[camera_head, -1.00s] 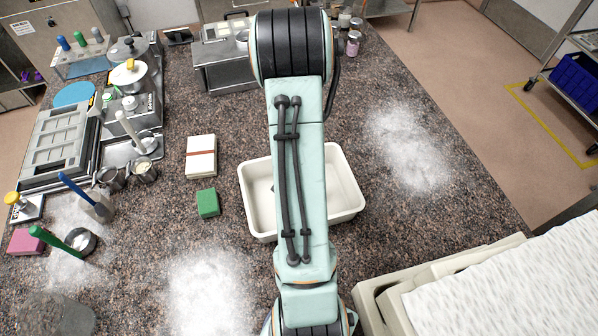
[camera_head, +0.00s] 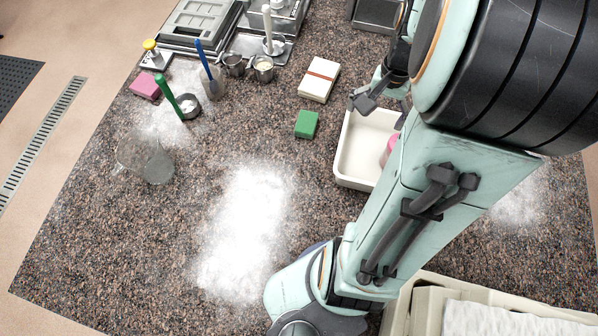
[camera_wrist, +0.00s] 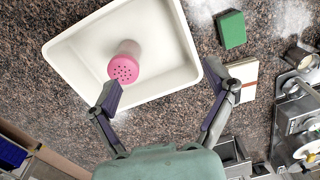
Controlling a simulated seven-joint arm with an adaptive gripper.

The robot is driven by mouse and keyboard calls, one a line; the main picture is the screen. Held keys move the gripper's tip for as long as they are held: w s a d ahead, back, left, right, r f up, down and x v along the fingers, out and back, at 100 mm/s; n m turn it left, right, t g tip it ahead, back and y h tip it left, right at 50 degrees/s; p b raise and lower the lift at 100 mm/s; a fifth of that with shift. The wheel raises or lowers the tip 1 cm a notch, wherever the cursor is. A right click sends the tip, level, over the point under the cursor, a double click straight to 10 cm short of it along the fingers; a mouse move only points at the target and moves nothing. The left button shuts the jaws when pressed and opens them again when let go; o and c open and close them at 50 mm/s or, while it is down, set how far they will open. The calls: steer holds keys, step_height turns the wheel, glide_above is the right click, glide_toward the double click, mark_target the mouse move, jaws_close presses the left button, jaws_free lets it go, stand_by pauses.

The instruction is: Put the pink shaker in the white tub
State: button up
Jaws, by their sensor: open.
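The pink shaker (camera_wrist: 124,67) is inside the white tub (camera_wrist: 72,56), with its pink holed cap facing the wrist camera. I cannot tell whether it stands or leans. In the head view, part of the shaker (camera_head: 390,147) shows in the tub (camera_head: 352,178), and my arm hides the rest of both. My gripper (camera_wrist: 163,92) is open, with nothing between its fingers. In the wrist view one fingertip overlaps the picture of the shaker's cap edge, and the other is past the tub's rim. The gripper also shows in the head view (camera_head: 382,106), partly hidden.
A green block (camera_head: 307,124) and a cream block with a brown band (camera_head: 319,79) lie left of the tub. A clear jug (camera_head: 145,158) stands at the left. White powder (camera_head: 245,225) covers the front counter. Metal equipment stands at the back.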

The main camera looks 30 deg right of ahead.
steer(key=s+a+r+n, duration=0.2)
steer(key=a+n, duration=0.4)
steer(key=a, duration=0.4)
steer(key=s+a+r+n, duration=0.2)
steer(key=s+a+n, duration=0.3)
steer(key=a, duration=0.6)
steer(key=shift+r+n+y, duration=0.3)
steer(key=shift+r+n, duration=0.05)
steer(key=shift+n, duration=0.25)
